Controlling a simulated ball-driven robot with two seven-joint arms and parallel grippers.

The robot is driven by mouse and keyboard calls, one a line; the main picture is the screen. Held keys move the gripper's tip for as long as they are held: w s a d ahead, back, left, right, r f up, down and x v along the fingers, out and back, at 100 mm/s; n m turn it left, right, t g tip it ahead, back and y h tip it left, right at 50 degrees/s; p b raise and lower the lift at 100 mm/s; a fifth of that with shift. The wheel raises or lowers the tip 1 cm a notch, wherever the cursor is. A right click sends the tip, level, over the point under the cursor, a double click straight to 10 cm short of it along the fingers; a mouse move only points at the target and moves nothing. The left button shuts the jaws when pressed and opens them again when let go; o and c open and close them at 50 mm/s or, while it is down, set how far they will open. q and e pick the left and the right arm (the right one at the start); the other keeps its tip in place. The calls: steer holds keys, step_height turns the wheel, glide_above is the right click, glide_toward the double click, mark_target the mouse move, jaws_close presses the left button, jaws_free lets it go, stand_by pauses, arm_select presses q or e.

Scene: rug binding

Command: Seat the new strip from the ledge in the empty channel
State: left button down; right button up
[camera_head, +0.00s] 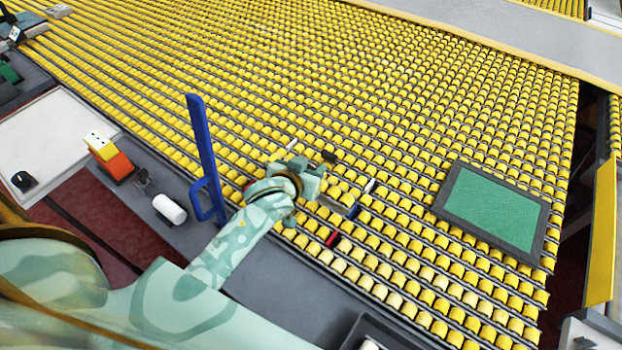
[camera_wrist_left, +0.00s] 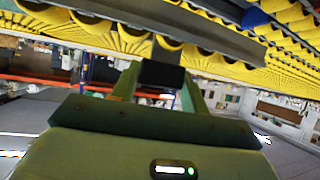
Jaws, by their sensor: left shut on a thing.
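My left gripper (camera_head: 312,182) reaches in over the yellow rollers near their front edge. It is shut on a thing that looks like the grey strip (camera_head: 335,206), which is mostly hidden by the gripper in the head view. In the left wrist view a long grey bar (camera_wrist_left: 190,28) runs across the top, just beyond the dark fingertips (camera_wrist_left: 162,75); I cannot tell whether it is the strip or a roller rail. I cannot pick out the empty channel or the ledge for certain. My right gripper is not in view.
Small red (camera_head: 332,239) and black (camera_head: 328,157) pieces sit among the rollers near the gripper. A blue upright bar with a handle (camera_head: 203,150) stands close on the left. A dark-framed green panel (camera_head: 490,210) lies to the right. A white roll (camera_head: 169,209) is at left.

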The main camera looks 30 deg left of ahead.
arm_select(q)
steer(key=f, duration=0.1)
steer(key=w+f, duration=0.1)
steer(key=w+a+f+b, duration=0.1)
steer(key=shift+f, duration=0.25)
steer(key=f+b, duration=0.1)
steer(key=w+f+b, duration=0.1)
steer(key=f, duration=0.1)
steer(key=f+b, duration=0.1)
steer(key=shift+w+a+f, duration=0.15)
steer(key=shift+a+f, duration=0.1)
steer(key=shift+f, duration=0.15)
steer(key=shift+r, duration=0.15)
steer(key=c, duration=0.7)
jaws_free()
